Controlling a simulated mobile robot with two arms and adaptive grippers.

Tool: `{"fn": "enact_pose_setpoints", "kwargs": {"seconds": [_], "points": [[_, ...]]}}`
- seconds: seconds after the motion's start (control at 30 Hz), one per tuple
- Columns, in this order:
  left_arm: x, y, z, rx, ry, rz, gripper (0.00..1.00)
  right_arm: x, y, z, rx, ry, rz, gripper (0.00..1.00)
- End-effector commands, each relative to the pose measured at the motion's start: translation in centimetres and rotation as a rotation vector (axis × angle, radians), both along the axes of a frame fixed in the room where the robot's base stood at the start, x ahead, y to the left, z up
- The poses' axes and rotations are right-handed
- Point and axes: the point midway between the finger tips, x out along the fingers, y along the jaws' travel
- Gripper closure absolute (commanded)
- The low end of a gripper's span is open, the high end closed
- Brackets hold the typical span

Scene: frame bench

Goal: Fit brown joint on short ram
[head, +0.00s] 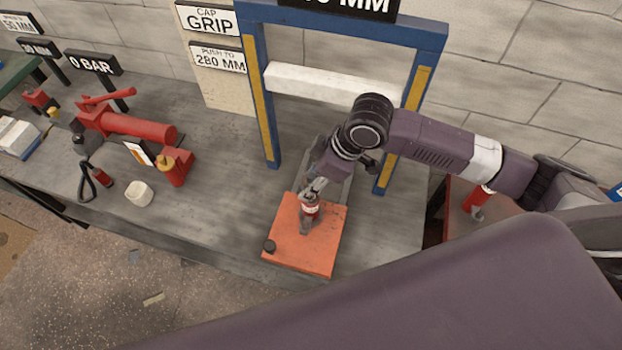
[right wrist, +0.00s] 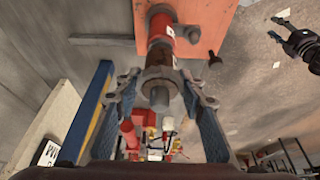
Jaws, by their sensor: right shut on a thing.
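My right gripper (head: 314,188) is over the orange plate (head: 281,226) in the head view. In the right wrist view the right gripper (right wrist: 162,76) has its fingers on either side of a rusty brown joint (right wrist: 160,58), shut on it. The joint is in line with a short red ram (right wrist: 160,28) with a white label, and appears to touch its end; how far it is seated is hidden. The ram (head: 310,209) also shows below the fingers in the head view. My left gripper (right wrist: 287,32) shows at the right of the wrist view, empty, fingers apart.
A blue frame (head: 259,110) with yellow strips and a white crossbeam (head: 330,82) stands behind the plate. Bench between is clear.

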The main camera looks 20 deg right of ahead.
Motion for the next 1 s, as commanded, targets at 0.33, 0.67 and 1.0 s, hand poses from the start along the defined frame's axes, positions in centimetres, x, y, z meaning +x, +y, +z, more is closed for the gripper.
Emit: {"fn": "enact_pose_setpoints", "kwargs": {"seconds": [0.33,0.67,1.0], "points": [[0.0,0.0,-0.3,0.000,0.000,0.000,0.60,0.0,0.1,-0.8,0.002,-0.002,0.000,0.99],[0.0,0.0,-0.4,0.000,0.000,0.000,0.60,0.1,0.1,-1.4,0.002,-0.002,0.000,0.57],[0.0,0.1,-0.4,0.001,0.000,0.001,0.60,0.0,0.0,-1.5,0.000,0.001,0.000,0.43]]}}
